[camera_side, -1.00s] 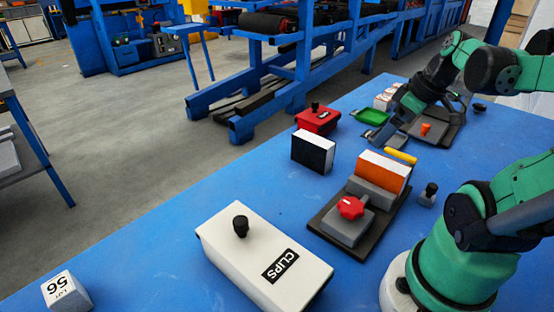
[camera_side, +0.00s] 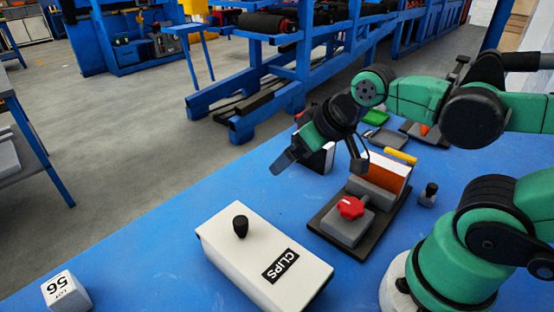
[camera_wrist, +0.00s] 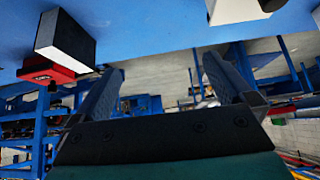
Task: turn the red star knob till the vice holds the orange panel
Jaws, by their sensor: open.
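The red star knob (camera_side: 351,207) sits on the grey front block of the vice (camera_side: 343,227), which stands on a dark base plate. The orange panel (camera_side: 386,177) stands upright behind the vice's grey jaw, its lower part hidden by it; I cannot tell whether they touch. My gripper (camera_side: 318,168) is open and empty, in the air to the upper left of the vice in the side view. Its two spread fingers also show in the wrist view (camera_wrist: 165,68), with nothing between them. Knob, vice and orange panel are not visible in the wrist view.
A white CLIPS box (camera_side: 265,258) with a black knob stands front left of the vice. A black-and-white block (camera_side: 319,158) is partly behind my gripper. A small black-topped post (camera_side: 428,194) stands right of the vice.

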